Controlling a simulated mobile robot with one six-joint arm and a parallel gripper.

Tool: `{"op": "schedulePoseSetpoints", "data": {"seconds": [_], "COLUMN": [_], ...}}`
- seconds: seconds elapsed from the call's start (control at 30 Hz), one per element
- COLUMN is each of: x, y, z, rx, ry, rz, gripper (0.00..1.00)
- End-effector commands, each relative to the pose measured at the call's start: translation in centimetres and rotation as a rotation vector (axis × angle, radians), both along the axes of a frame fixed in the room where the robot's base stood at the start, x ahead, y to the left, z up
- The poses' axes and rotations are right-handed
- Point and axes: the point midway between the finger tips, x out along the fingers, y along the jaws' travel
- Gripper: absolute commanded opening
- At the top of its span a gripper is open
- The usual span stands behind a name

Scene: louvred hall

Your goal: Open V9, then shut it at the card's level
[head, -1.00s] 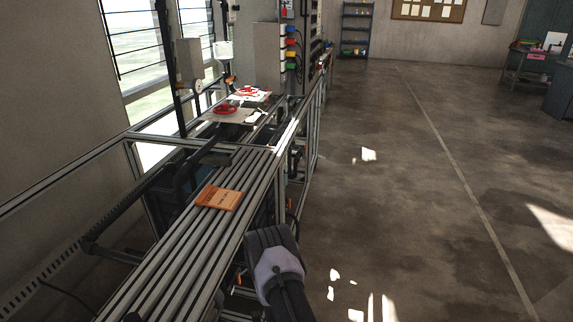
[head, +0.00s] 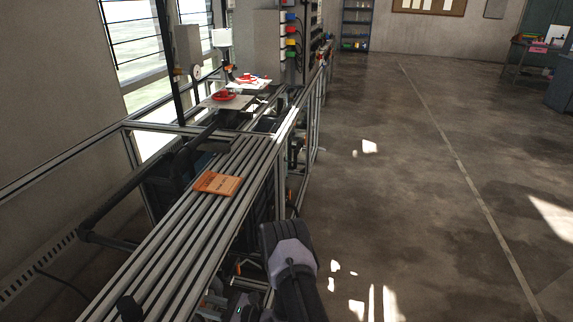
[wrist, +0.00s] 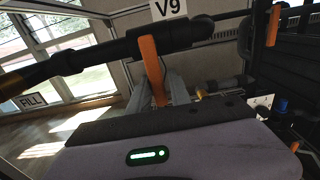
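The V9 label (wrist: 170,8), black on white, shows at the top of the wrist view, cut by the frame's edge. Below it a dark pipe or valve body (wrist: 178,38) runs across, with an orange lever (wrist: 152,70) standing upright in the picture, crosswise to it. The lever's lower end drops behind my gripper (wrist: 155,122), whose dark edge and grey-purple housing fill the bottom. I see no contact with the lever. In the head view my gripper (head: 284,236) is beside the bench's right side; its fingers cannot be made out. An orange-brown card (head: 217,184) lies on the bench slats; its writing is unreadable.
A FILL sign (wrist: 33,100) and a second orange lever (wrist: 274,24) flank the pipe in the wrist view. In the head view the slatted bench (head: 165,262) fills the left, with red handwheels (head: 223,96) farther back. The concrete floor (head: 420,200) is open at right.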

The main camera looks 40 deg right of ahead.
Motion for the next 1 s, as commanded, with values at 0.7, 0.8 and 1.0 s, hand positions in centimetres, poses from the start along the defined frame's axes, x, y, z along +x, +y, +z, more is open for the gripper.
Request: {"op": "schedulePoseSetpoints", "data": {"seconds": [0.7, 0.8, 1.0], "x": [-4.4, -5.4, -5.9], "y": [-2.9, -3.7, -3.9], "z": [0.0, 0.0, -0.1], "rx": [0.007, 0.008, 0.008], "ry": [0.007, 0.008, 0.008], "rz": [0.002, 0.002, 0.006], "gripper": [0.42, 0.42, 0.42]}}
